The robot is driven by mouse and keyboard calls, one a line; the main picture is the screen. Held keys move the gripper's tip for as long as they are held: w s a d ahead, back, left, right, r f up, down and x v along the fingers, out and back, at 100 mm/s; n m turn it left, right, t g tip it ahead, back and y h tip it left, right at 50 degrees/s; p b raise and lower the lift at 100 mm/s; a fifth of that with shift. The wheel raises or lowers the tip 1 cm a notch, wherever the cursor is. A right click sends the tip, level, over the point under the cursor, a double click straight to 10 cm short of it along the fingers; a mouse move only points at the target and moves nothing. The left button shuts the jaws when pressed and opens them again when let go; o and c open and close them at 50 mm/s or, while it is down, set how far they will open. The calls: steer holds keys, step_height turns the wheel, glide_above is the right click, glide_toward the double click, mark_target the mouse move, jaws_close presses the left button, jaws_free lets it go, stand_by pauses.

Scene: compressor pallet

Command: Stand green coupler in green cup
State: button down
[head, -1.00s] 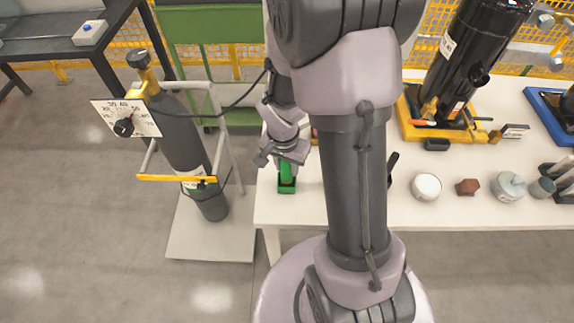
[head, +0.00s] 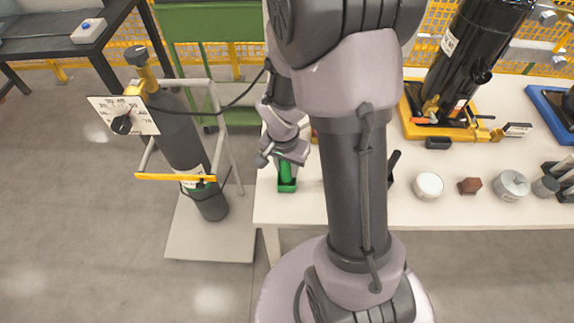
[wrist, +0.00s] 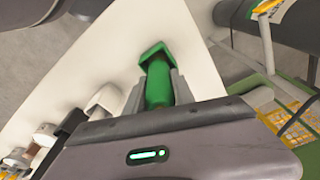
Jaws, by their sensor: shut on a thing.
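The green coupler (head: 285,171) is a green cylinder held upright in my gripper (head: 284,160). In the wrist view the coupler (wrist: 159,84) sits between the two grey fingers of my gripper (wrist: 158,88), which are shut on it. The green cup (head: 287,187) is a small square green holder at the left front of the white table. It also shows in the wrist view (wrist: 154,50) at the coupler's far end. The coupler's lower end meets or overlaps the cup; I cannot tell how deep it sits.
The white table (head: 440,210) holds a white round part (head: 428,186), a brown hex part (head: 469,186) and a grey cylinder (head: 511,185) to the right. A black compressor (head: 463,50) stands behind them. A gas cylinder (head: 180,130) on a cart stands left of the table.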

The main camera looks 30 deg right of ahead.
steer(key=c, duration=1)
jaws_free()
steer(key=shift+o, duration=0.2)
step_height(320, 180, up, 17)
steer(key=s+a+p, duration=0.1)
steer(key=p, duration=0.7)
steer(key=shift+a+r, duration=0.15)
steer(key=shift+a, duration=0.25)
steer(key=shift+s, duration=0.1)
